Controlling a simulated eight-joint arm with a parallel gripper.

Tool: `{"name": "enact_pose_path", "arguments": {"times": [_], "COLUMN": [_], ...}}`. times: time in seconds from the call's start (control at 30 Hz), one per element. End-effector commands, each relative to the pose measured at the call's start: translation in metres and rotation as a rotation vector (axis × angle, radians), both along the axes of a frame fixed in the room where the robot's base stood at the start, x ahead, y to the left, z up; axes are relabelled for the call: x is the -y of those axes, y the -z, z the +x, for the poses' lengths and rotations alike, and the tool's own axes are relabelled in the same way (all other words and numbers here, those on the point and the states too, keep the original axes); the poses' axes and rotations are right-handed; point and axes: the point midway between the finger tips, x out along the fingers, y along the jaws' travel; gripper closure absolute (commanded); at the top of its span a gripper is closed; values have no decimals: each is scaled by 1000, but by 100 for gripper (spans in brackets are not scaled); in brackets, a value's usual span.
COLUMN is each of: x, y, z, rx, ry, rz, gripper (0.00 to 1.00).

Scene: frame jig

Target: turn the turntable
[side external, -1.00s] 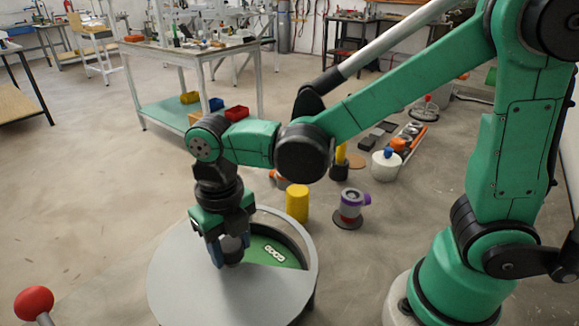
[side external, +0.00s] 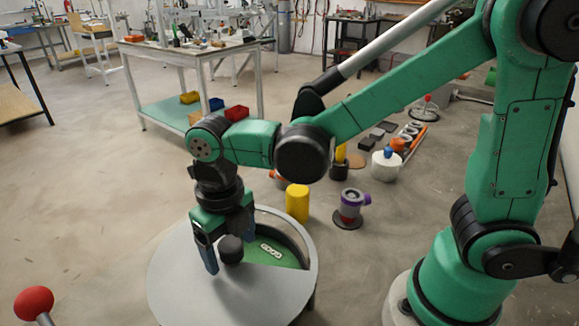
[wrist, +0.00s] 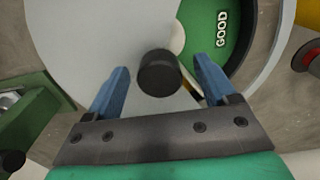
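The turntable (side external: 190,290) is a round grey disc with a raised rim along its far right side. A cut-out in the disc shows a green sector (side external: 285,253) with the white word GOOD, also readable in the wrist view (wrist: 215,40). A black round knob (side external: 231,250) stands near the middle of the disc. My gripper (wrist: 160,64) points down over the disc with its blue fingers spread. The knob lies between the fingers in the wrist view (wrist: 158,73), with a gap on each side. Part of the cut-out is hidden behind my gripper in the side view.
A yellow cylinder (side external: 297,203) stands close behind the turntable, with a grey and purple part (side external: 351,204) to its right. A white container with a blue knob (side external: 386,165) is farther back. A red ball-topped lever (side external: 35,302) is at the front left.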

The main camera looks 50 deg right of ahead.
Motion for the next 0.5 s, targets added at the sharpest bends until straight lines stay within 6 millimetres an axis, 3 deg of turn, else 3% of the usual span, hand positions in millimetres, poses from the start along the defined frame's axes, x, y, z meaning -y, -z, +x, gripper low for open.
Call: {"name": "enact_pose_path", "arguments": {"times": [0.27, 0.5], "x": [0, 0], "y": [-4, -32], "z": [0, 0], "rx": [-1, -1], "ry": [0, 0], "rz": [0, 0], "gripper": [22, 22]}}
